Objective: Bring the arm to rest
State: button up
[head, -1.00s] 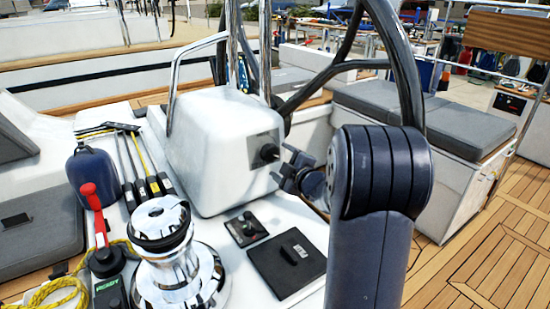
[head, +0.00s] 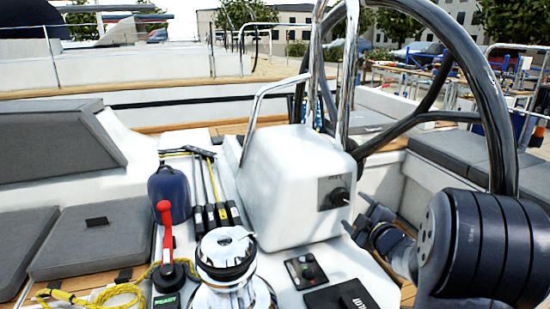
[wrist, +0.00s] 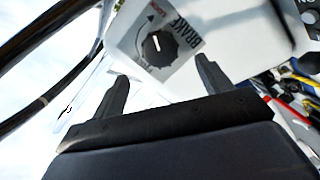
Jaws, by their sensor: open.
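My gripper (head: 362,222) is at the right of the head view, just right of the white pedestal box (head: 287,190). In the wrist view both fingers of my gripper (wrist: 160,88) stand apart with nothing between them. A black brake knob (head: 339,197) sits on a grey label on the box. The knob also shows in the wrist view (wrist: 159,48), beyond the fingers and apart from them. My dark upper arm fills the lower right of the head view.
A large black steering wheel (head: 478,75) stands behind my arm. Grey cushions (head: 90,237) lie at left. A black hatch panel (head: 340,297) is below the box.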

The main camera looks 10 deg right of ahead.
aim_at(343, 199)
jog(key=w, duration=0.5)
jog(key=w+a+f, duration=0.1)
jog(key=w, duration=0.1)
jog(key=shift+w, duration=0.55)
jog(key=shift+f, duration=0.15)
jog(key=shift+s+r, duration=0.1)
jog(key=shift+r, duration=0.1)
